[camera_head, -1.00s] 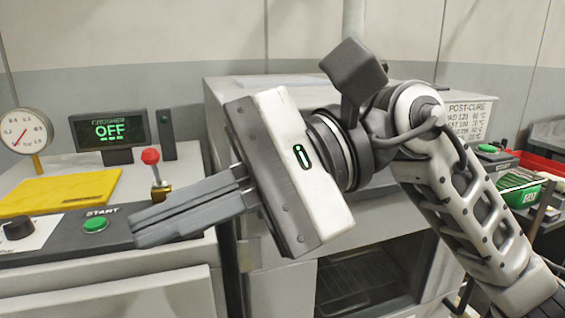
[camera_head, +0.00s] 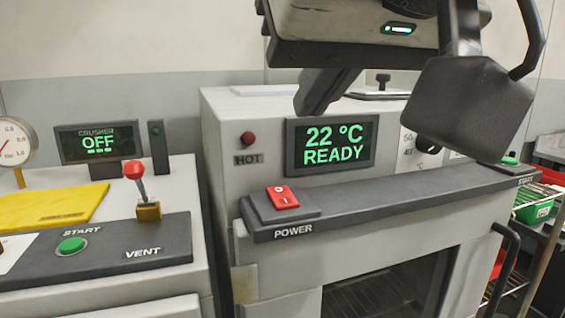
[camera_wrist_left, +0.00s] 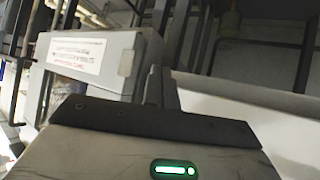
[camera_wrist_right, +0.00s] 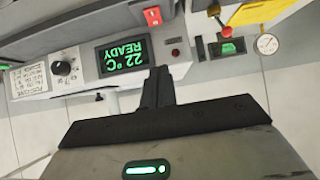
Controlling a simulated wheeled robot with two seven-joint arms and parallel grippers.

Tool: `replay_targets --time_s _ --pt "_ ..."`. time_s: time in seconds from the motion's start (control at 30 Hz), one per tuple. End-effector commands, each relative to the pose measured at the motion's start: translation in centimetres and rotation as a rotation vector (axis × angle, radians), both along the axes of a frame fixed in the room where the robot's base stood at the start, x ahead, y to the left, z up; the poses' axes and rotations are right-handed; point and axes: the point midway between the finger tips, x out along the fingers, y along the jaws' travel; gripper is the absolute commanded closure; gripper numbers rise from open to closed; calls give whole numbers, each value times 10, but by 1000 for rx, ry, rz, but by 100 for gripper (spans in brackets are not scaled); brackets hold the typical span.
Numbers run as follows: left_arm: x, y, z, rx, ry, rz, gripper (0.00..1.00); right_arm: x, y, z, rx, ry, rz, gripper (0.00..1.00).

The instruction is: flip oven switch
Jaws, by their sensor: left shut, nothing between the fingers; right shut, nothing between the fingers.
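The oven's red rocker switch (camera_head: 283,197) sits on the dark ledge marked POWER, at the oven's front left. It also shows upside down at the top of the right wrist view (camera_wrist_right: 153,16). The oven display (camera_head: 333,144) is lit green and reads 22 °C READY. My right gripper (camera_head: 312,108) is shut and empty, raised above the display and apart from the switch; its closed fingers (camera_wrist_right: 158,75) show in the right wrist view. My left gripper (camera_wrist_left: 160,78) shows only in the left wrist view, shut and empty, away from the oven.
Left of the oven stands the crusher panel with a red-knobbed lever (camera_head: 135,170), a green START button (camera_head: 72,245) and a display reading OFF (camera_head: 98,143). A round HOT lamp (camera_head: 248,138) and a dial (camera_head: 428,145) flank the oven display. A green bin (camera_head: 535,212) is at the right.

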Motion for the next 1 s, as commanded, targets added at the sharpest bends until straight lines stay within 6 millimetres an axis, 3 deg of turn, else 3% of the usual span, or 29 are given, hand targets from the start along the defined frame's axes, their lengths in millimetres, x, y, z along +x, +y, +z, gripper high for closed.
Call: replay_targets --time_s 0.17,0.57,0.7,1.0 --pt "1 -1 -8 -8 -3 1 100 13 5 -15 1 5 0 100" --pt "6 -6 -13 -61 -33 14 100 75 25 -67 2 7 0 100" --pt "6 -8 -26 -90 -36 20 100 77 26 -91 1 4 2 100" --pt "4 -10 -23 -112 -43 24 100 79 26 -102 1 2 2 100"
